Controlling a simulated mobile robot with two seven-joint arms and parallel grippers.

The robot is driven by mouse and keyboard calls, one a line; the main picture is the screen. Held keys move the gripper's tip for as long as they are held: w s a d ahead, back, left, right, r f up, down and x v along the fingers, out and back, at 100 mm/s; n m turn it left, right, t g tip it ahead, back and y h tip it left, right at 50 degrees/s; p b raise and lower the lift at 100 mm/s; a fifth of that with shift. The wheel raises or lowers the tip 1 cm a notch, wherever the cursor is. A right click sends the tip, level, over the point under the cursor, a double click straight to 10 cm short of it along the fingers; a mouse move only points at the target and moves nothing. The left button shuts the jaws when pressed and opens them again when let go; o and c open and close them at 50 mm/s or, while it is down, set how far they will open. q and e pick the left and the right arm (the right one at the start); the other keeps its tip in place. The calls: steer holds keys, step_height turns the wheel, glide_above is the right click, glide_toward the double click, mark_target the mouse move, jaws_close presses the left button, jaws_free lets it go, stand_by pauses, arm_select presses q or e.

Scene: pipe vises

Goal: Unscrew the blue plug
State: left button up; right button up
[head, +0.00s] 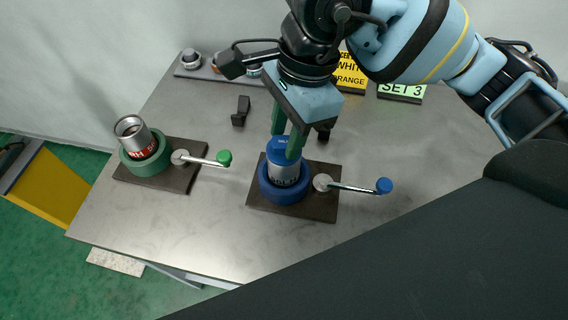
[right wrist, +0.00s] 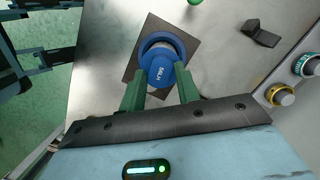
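The blue plug (head: 284,146) has a blue cap with white lettering and sits upright on a grey cylinder in the blue ring-shaped vise (head: 274,194). The vise stands on a dark plate and has a crank with a blue knob (head: 384,186). My right gripper (head: 286,150) points down at the plug, its two green fingers on opposite sides of the cap. The right wrist view also shows the plug (right wrist: 160,72) between the fingers (right wrist: 159,84). I cannot tell whether they touch it. My left gripper is not in view.
A green vise (head: 148,166) at the left holds a tilted metal cylinder with a red band (head: 138,138); its crank has a green knob (head: 224,157). A dark bracket (head: 241,111) stands behind. Yellow and green signs (head: 401,90) and a parts rack (head: 195,71) are at the back.

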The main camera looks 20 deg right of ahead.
steer(key=shift+s+m+p, duration=0.1)
steer(key=shift+m+p, duration=0.2)
steer(key=shift+m, duration=0.7)
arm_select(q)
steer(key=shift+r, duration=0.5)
arm_select(e)
steer(key=m+t, duration=0.1)
steer(key=m, duration=0.2)
arm_select(q)
steer(key=shift+p, duration=0.3)
arm_select(e)
steer(key=m+p, duration=0.1)
steer(key=m, duration=0.2)
steer(key=shift+s+r, duration=0.1)
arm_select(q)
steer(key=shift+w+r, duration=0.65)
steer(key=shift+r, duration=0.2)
arm_select(e)
steer(key=shift+m+t+h, duration=0.3)
steer(key=shift+m+t, duration=0.1)
steer(key=shift+m, duration=0.5)
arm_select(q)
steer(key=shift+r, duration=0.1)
